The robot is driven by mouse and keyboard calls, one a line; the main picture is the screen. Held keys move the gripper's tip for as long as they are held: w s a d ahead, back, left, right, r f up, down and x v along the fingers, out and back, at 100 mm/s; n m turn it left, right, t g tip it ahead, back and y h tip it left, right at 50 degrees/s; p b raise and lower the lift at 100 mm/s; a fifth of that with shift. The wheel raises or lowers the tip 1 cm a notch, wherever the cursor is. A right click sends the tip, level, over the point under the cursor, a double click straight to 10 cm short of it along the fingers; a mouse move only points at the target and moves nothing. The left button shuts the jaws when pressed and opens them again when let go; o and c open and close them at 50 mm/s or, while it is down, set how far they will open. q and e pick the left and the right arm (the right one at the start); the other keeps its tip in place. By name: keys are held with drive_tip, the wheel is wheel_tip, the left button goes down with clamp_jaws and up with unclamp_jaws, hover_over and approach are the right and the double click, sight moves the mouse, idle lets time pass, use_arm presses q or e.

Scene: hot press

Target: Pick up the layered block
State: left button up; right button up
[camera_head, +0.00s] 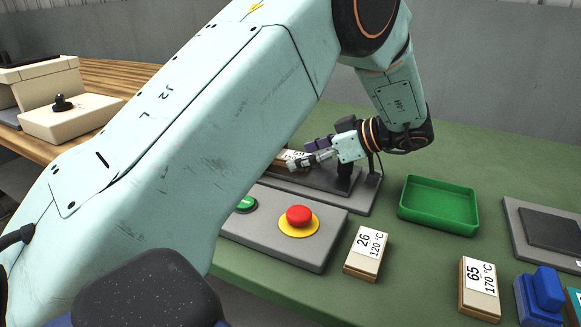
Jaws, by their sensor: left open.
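A wooden layered block (279,164) with a white label lies on the dark plate of the grey press base (362,205), partly hidden by my gripper and arm. My left gripper (302,155) is open, with its fingers pointing left at this block. One finger overlaps the block's label in the picture; I cannot tell whether it touches. Two similar labelled blocks stand on the green table: one marked 26, 120 °C (367,254) and one marked 65, 170 °C (480,289). My right gripper is not in view.
A grey control box with a red button (298,215) and a green button (246,204) stands in front of the press. A green tray (439,205) is empty. A grey device (550,232) and a blue object (540,297) are at the right. My left arm hides much of the left side.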

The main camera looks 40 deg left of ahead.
use_arm(q)
drive_tip(key=shift+s+a+f, duration=0.1)
drive_tip(key=shift+a+f, duration=0.15)
drive_tip(key=shift+a, duration=0.1)
drive_tip(key=shift+s+r, duration=0.1)
drive_tip(key=shift+r, duration=0.05)
drive_tip(key=shift+a, duration=0.1)
drive_tip(key=shift+c, duration=1.2)
drive_tip(key=c, duration=1)
